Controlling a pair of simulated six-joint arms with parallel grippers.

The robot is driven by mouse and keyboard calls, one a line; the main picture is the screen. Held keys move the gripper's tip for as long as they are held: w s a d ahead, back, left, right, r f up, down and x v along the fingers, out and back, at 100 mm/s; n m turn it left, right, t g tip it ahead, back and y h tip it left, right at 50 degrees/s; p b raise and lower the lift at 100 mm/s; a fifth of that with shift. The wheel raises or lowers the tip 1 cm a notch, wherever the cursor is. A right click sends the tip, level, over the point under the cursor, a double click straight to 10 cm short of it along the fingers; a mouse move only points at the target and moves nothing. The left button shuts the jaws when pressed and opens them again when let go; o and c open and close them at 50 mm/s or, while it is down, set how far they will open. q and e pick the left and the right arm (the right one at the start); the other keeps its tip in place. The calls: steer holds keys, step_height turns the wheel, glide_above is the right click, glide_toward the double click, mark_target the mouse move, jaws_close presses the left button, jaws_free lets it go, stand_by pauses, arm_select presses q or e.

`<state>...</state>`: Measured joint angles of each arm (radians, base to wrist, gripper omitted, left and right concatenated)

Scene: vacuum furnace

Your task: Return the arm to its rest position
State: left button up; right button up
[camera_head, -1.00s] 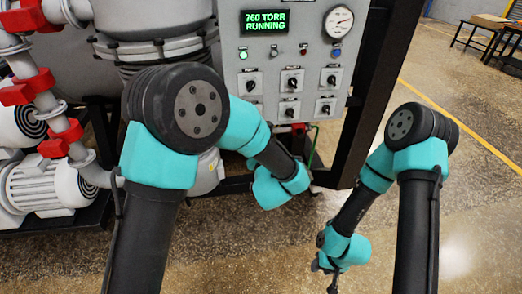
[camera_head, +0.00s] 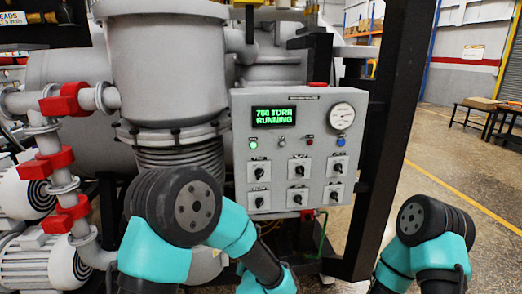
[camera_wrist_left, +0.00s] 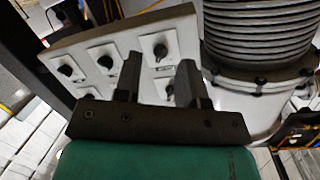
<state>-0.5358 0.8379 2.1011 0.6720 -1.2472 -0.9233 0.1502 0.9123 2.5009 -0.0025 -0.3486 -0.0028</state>
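My left arm (camera_head: 180,215) comes up from the bottom left in the head view, and its forearm bends down to the right below the control panel (camera_head: 240,150). My left gripper is out of the head view. In the left wrist view my left gripper (camera_wrist_left: 160,80) has its two dark fingers apart with nothing between them. The panel's knobs (camera_wrist_left: 160,50) show behind the fingers. My right arm (camera_head: 430,225) is at the bottom right of the head view. Its gripper is below the frame and cannot be seen.
The panel has a green display (camera_head: 273,117) reading "760 TORR RUNNING", a round gauge (camera_head: 341,116) and several knobs. Red-handled pipe valves (camera_head: 65,105) stand at the left. A dark frame post (camera_head: 385,140) rises right of the panel. Open floor (camera_head: 460,180) lies further right.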

arm_select(q)
steer(key=s+a+f+n+g+h, duration=0.1)
steer(key=s+a+f+g, duration=0.4)
steer(key=f, duration=0.4)
steer(key=s+a+f+n+g+h, duration=0.2)
steer(key=s+a+f, duration=0.1)
steer(key=a+f, duration=0.55)
steer(key=s+a+f+n+g, duration=0.1)
steer(key=s+a+f+g, duration=0.2)
steer(key=s, duration=0.5)
steer(key=s+a+f+n+g+h, duration=0.1)
steer(key=s+a+f+g, duration=0.3)
steer(key=s, duration=0.5)
step_height(320, 180, down, 2)
steer(key=shift+s+f+n+g+h, duration=0.15)
steer(key=shift+n+g+h, duration=0.15)
steer(key=shift+n+g, duration=0.3)
stand_by(3.8)
